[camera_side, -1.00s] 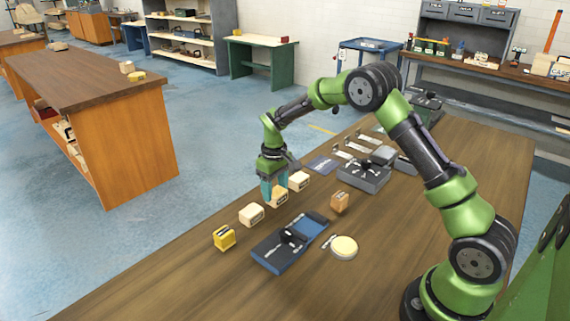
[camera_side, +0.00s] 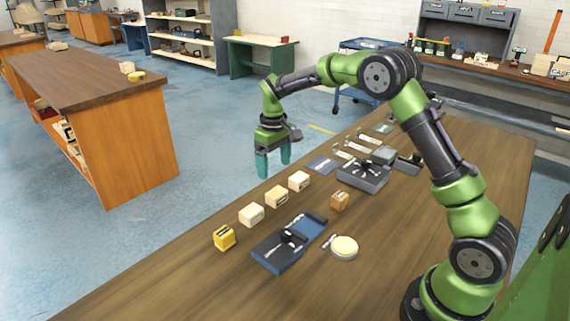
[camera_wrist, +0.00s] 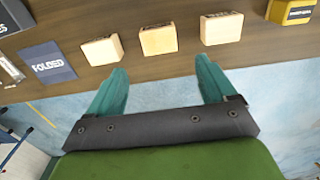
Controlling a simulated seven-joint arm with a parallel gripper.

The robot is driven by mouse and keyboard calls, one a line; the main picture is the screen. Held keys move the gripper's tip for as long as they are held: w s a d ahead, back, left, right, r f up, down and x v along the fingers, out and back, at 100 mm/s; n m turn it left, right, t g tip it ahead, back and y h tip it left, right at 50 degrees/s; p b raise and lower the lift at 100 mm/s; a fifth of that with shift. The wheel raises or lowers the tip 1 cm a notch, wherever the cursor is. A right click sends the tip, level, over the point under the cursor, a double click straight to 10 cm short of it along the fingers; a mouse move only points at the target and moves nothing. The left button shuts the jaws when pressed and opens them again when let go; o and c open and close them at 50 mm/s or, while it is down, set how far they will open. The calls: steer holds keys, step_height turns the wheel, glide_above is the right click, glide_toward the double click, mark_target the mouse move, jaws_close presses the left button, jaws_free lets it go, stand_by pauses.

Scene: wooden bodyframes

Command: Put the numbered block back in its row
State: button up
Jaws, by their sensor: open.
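Three pale wooden blocks stand in a row along the table edge: a near one (camera_side: 251,214), a middle one (camera_side: 277,197) and a far one (camera_side: 299,181). In the wrist view they are the right block (camera_wrist: 220,28), the middle block (camera_wrist: 158,39) and the left block (camera_wrist: 102,50). Their markings are too small to read. My gripper (camera_side: 274,166) is open and empty, raised above and behind the row, off the table's edge. Its teal fingers (camera_wrist: 160,84) spread wide in the wrist view, apart from the blocks.
A yellow box (camera_side: 224,238) stands at the row's near end, and an orange-brown block (camera_side: 340,201) stands to the right. A blue tray with tools (camera_side: 275,258), a round pale-yellow disc (camera_side: 344,247) and a dark "FOLDED" card (camera_wrist: 47,63) lie on the table (camera_side: 420,235).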

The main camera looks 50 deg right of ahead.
steer(key=s+a+r+m+t+y, duration=0.1)
steer(key=s+a+r+t, duration=0.15)
steer(key=s+r, duration=0.45)
steer(key=s+a+r+m+t, duration=0.1)
steer(key=s+a+r, duration=0.2)
steer(key=s+r, duration=0.35)
steer(key=s+a+m+t+y, duration=0.1)
steer(key=s+a+m+t, duration=0.1)
steer(key=s, duration=1.1)
steer(key=shift+s+a+r+t, duration=0.3)
steer(key=shift+a+t, duration=0.55)
steer(key=shift+a, duration=0.3)
